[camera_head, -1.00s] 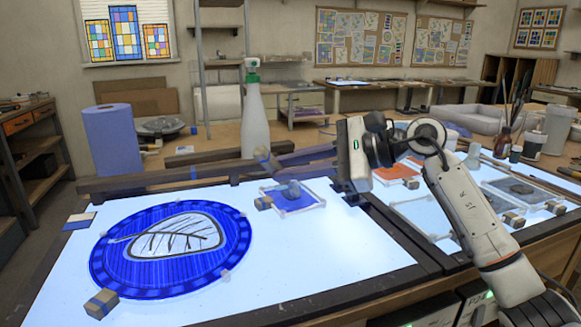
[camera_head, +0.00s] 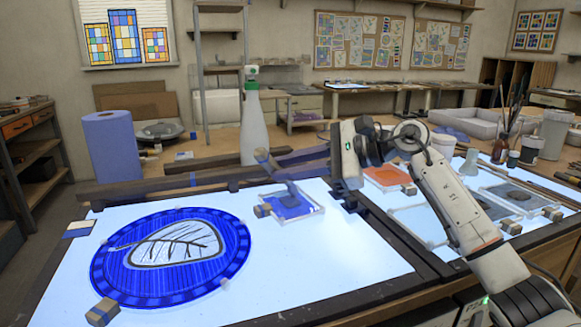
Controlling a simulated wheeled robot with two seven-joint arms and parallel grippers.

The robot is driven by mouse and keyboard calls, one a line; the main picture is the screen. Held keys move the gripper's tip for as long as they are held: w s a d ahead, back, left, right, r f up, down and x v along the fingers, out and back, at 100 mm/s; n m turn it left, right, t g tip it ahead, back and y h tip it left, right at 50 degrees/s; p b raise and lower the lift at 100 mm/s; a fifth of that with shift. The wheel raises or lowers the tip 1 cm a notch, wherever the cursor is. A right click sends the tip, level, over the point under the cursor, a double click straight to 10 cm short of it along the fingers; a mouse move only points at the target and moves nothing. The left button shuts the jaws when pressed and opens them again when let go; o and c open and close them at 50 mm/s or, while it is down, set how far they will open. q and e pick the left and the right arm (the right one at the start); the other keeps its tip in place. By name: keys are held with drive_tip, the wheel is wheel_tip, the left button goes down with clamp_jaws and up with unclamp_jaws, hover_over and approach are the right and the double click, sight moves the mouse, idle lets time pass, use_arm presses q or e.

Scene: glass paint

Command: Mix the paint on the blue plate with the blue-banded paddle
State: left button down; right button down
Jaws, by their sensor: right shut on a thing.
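The blue plate (camera_head: 316,213) is a small clear square plate with a patch of blue paint (camera_head: 290,209), lying on the lit table top. A wooden block (camera_head: 263,210) sits at its left corner. My right gripper (camera_head: 288,160) reaches in from the right above the plate and is shut on the paddle (camera_head: 280,180). The paddle slants down and right from a brownish top end, and its lower end appears to be at the paint; whether it touches is unclear. Its band is hard to make out. My left gripper is out of view.
A large round blue glass panel with a leaf design (camera_head: 170,257) lies left on the light table (camera_head: 330,262). A spray bottle (camera_head: 254,130) and a paper towel roll (camera_head: 112,146) stand behind. An orange plate (camera_head: 388,178) and grey plates (camera_head: 512,198) lie to the right.

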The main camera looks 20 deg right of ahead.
sight(274, 167)
drive_tip(key=shift+w+a, duration=0.2)
drive_tip(key=shift+a, duration=0.25)
drive_tip(key=shift+w+a, duration=0.2)
drive_tip(key=shift+a, duration=0.25)
drive_tip(key=shift+s+a+f, duration=0.1)
drive_tip(key=shift+s+a, duration=0.55)
drive_tip(key=shift+s, duration=0.05)
drive_tip(key=shift+s+d+b, duration=0.15)
drive_tip(key=shift+s+b, duration=0.3)
drive_tip(key=shift+s, duration=0.25)
drive_tip(key=shift+s+d, duration=0.1)
drive_tip(key=shift+s, duration=0.55)
drive_tip(key=shift+r, duration=0.2)
drive_tip(key=shift+r+p, duration=1.6)
drive_tip(key=shift+r, duration=0.9)
drive_tip(key=shift+f, duration=0.1)
drive_tip(key=shift+d, duration=0.1)
